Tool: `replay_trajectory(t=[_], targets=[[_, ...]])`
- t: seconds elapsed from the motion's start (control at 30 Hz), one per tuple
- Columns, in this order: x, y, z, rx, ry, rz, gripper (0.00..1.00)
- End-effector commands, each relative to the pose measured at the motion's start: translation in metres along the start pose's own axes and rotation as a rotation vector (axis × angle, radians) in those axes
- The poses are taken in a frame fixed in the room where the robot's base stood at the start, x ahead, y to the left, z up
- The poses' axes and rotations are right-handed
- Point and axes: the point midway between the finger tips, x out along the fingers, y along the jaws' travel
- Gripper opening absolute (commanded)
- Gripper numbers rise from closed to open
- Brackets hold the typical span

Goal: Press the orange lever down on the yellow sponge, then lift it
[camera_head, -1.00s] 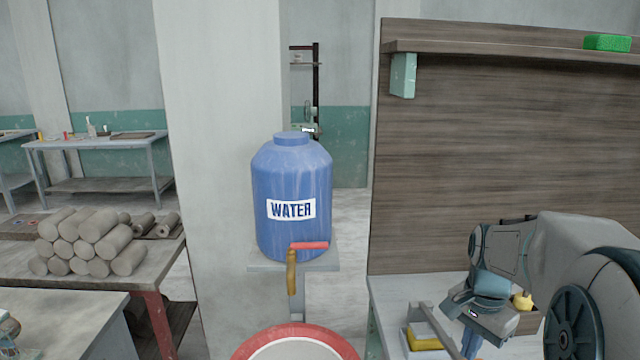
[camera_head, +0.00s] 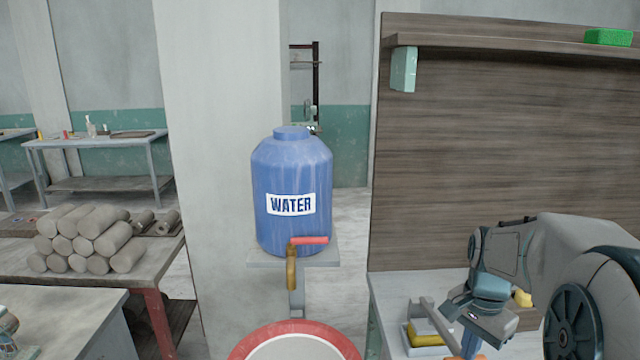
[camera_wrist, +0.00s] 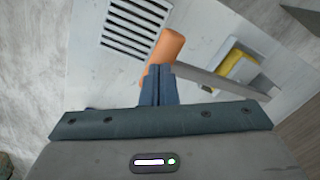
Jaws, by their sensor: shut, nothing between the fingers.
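The lever is a grey bar with an orange handle (camera_wrist: 166,48). In the wrist view the bar runs right from the handle, past the yellow sponge (camera_wrist: 236,68). The sponge sits in a pale tray (camera_wrist: 262,55); it also shows in the head view (camera_head: 428,339). My gripper (camera_wrist: 159,70) is shut and empty, its fingertips over the orange handle and partly hiding it. I cannot tell whether they touch it, or whether the bar presses the sponge. In the head view the handle is mostly cut off at the bottom edge.
A slotted grate (camera_wrist: 137,25) lies left of the handle on the pale tabletop. A brown back panel (camera_head: 470,150) stands behind the bench. A blue water barrel (camera_head: 291,185) and a red-rimmed basin (camera_head: 245,345) are left of the bench.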

Motion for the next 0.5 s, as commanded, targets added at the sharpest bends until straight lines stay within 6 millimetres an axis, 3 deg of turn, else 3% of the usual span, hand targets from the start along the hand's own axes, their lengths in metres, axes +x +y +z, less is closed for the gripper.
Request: replay_trajectory(t=[0.5], targets=[[-0.0082,-0.0002,0.0003,-0.001,-0.001,0.000,0.00]])
